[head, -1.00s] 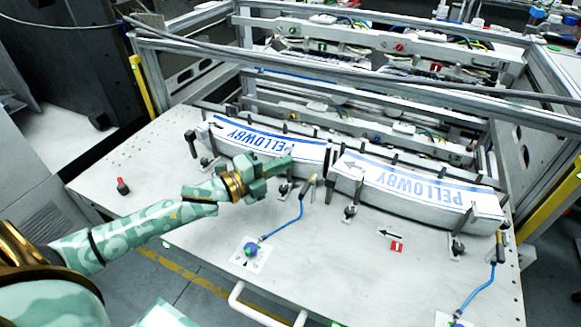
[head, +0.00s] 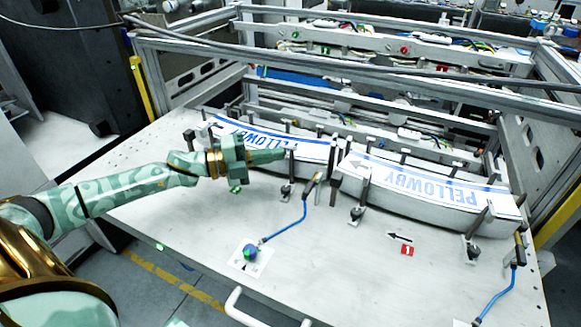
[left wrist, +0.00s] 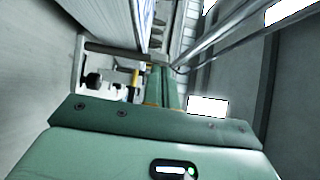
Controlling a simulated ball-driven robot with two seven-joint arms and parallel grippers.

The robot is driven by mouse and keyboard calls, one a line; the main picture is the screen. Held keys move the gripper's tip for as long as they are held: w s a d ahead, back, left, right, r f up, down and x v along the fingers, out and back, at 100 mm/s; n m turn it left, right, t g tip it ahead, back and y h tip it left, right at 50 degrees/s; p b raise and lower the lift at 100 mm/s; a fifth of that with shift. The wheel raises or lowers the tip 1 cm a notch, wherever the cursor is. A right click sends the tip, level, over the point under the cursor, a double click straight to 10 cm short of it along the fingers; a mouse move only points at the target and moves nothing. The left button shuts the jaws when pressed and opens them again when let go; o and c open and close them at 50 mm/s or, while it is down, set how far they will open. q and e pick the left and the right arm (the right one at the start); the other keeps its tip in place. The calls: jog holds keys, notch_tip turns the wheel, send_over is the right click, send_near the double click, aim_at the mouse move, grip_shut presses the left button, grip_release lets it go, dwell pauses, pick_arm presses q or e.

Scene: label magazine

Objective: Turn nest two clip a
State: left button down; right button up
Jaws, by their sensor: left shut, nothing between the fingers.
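My left gripper (head: 282,155) is shut and empty. It reaches in from the left over the front side of the left label nest (head: 310,172), its tips beside an upright dark clip (head: 288,188) there. I cannot tell whether they touch. In the left wrist view the closed fingers (left wrist: 160,85) point away, with a pale bracket and dark parts to their left. The right nest (head: 420,204) has dark clips at its front, one at its left (head: 357,213) and one at its right (head: 473,250). Both nests hold blue-lettered labels. My right gripper is out of view.
Metal rails (head: 360,68) cross behind the nests. The front tabletop is mostly clear.

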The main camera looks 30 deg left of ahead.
pick_arm(q)
jog(key=shift+w+a+b, duration=0.4)
jog(key=shift+w+a, duration=0.15)
jog(key=shift+w, duration=0.1)
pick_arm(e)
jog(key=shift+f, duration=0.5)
